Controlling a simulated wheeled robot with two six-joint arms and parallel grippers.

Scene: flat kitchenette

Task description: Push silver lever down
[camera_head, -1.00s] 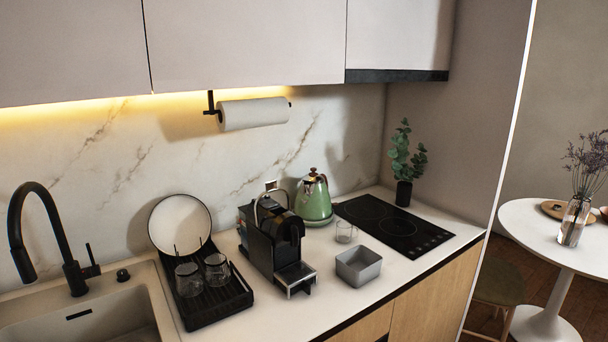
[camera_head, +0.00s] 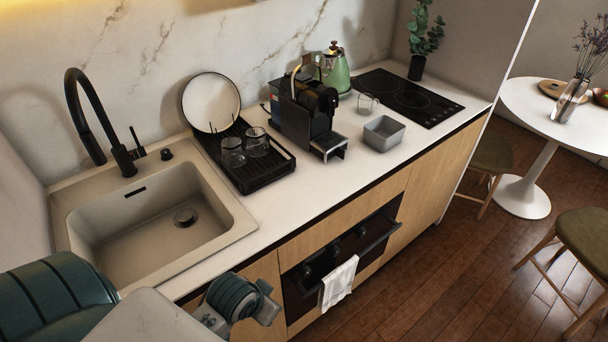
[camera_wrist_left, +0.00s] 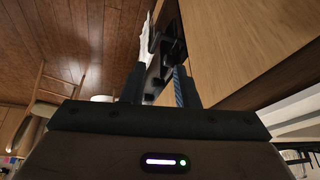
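The black coffee machine (camera_head: 305,112) stands on the counter right of the dish rack in the head view. Its silver lever (camera_head: 297,74) is raised, a thin curved bar at the top of the machine, small and partly lost against the body. My left arm enters at the lower left of the head view, in front of the sink and far from the machine; its gripper is not clearly visible there. In the left wrist view my left gripper (camera_wrist_left: 160,87) has its two dark fingers apart with nothing held between them. My right gripper is not in view.
The sink (camera_head: 150,220) and black tap (camera_head: 85,115) are at left. A black rack (camera_head: 262,172) with glasses and a plate, a grey container (camera_head: 383,133), a glass (camera_head: 367,103) and a green kettle (camera_head: 336,72) flank the machine. A towel (camera_head: 339,282) hangs on the oven handle.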

